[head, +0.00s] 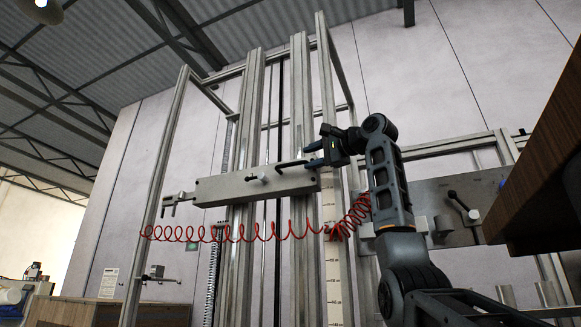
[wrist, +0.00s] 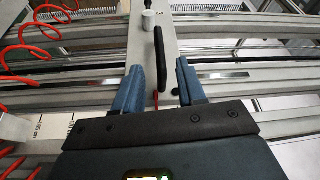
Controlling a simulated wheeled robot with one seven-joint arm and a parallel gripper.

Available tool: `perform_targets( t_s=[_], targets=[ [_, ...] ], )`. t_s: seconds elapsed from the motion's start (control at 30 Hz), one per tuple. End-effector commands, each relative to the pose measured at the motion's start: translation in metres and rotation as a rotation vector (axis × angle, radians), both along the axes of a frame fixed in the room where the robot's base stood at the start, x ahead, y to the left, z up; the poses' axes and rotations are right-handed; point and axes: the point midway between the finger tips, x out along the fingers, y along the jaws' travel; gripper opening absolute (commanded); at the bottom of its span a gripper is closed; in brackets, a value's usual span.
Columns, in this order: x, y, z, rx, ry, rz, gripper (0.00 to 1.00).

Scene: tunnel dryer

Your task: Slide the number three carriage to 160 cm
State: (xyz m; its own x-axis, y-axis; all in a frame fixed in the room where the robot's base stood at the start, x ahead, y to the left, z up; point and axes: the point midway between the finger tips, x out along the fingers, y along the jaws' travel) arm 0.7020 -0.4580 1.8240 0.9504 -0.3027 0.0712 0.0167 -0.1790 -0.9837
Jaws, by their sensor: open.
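The carriage (head: 225,190) is a pale grey bar lying across the upright rails in the head view. In the wrist view, the carriage (wrist: 152,45) carries a small mark that looks like a 3. A black handle (head: 292,163) stands out from its right end; the handle also shows in the wrist view (wrist: 159,50). My gripper (head: 311,153) is open at the handle's end. In the wrist view, my gripper (wrist: 158,72) has one blue finger on each side of the handle's near end, with gaps on both sides. A white scale strip (head: 333,262) runs up the frame; its figures are too small to read surely.
A red coiled hose (head: 215,234) hangs below the carriage and bunches near my arm. A grey plate with a lever (head: 450,205) is at the right. A brown wooden block (head: 540,150) juts in at the right edge. A white knob (wrist: 149,20) sits on the carriage.

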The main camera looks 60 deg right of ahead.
Motion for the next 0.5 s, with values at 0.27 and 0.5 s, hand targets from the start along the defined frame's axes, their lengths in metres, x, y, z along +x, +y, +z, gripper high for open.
perform_targets(
  t_s=[0.27,0.5],
  targets=[
    [0.041,-0.013,0.005,0.000,0.003,0.002,0.40],
    [0.064,-0.020,0.005,-0.001,0.001,0.001,0.40]
  ],
)
